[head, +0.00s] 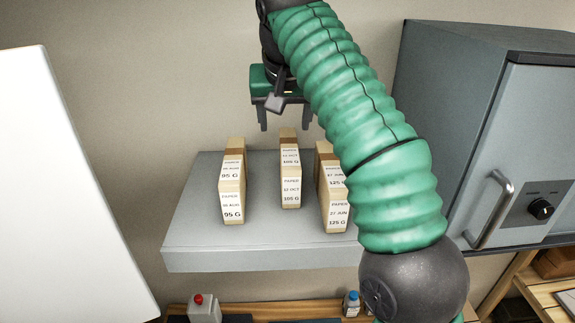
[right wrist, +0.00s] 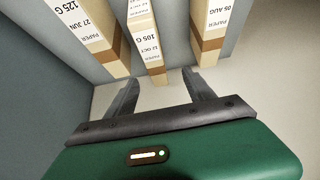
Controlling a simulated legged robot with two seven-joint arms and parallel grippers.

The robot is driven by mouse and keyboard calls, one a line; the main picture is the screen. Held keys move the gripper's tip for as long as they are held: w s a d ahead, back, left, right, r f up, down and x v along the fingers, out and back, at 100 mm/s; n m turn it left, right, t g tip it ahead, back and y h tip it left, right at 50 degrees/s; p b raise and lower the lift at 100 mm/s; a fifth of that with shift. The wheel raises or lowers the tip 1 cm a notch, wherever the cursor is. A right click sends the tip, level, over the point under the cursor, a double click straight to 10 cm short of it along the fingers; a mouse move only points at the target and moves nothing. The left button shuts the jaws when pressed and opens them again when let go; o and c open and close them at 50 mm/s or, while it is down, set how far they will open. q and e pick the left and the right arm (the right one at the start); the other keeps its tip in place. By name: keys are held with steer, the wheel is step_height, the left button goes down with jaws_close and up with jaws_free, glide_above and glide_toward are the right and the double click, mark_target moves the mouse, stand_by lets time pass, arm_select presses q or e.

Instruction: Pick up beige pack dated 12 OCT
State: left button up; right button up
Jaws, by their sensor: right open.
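The beige pack labelled 12 OCT, 105 G (head: 290,185) stands upright in the middle of three packs on the grey shelf (head: 250,258). It also shows in the right wrist view (right wrist: 145,40), top centre. My right gripper (head: 284,120) is open and empty, above and behind the middle pack. In the right wrist view its two fingers (right wrist: 162,90) point toward the 12 OCT pack and are apart from it. My left gripper is not in view.
A beige pack dated 05 AUG, 95 G (head: 233,190) stands to the left. One dated 27 JUN, 125 G (head: 334,205) stands to the right, partly behind my arm. A grey cabinet (head: 530,130) is at the right. A white panel (head: 60,180) fills the left.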

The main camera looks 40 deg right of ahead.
mark_target(283, 147)
steer(key=x, duration=0.6)
steer(key=shift+s+a+f, duration=0.15)
steer(key=shift+a+f, duration=0.05)
steer(key=shift+f, duration=0.05)
steer(key=w+d+f, duration=0.1)
steer(key=f, duration=0.1)
steer(key=d+f+p, duration=0.1)
steer(key=f, duration=0.1)
steer(key=w+d+f+p, duration=0.1)
steer(key=f, duration=0.1)
steer(key=shift+w+d, duration=0.35)
steer(key=shift+d, duration=0.05)
steer(key=shift+w+f, duration=0.1)
steer(key=shift+f, duration=0.15)
steer(key=shift+a, duration=0.2)
steer(key=shift+c, duration=0.3)
steer(key=shift+a+r, duration=0.1)
steer(key=shift+a, duration=0.1)
steer(key=c, duration=0.5)
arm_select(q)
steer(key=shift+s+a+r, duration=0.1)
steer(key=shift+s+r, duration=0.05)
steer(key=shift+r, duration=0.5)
arm_select(e)
steer(key=shift+d, duration=0.15)
jaws_close()
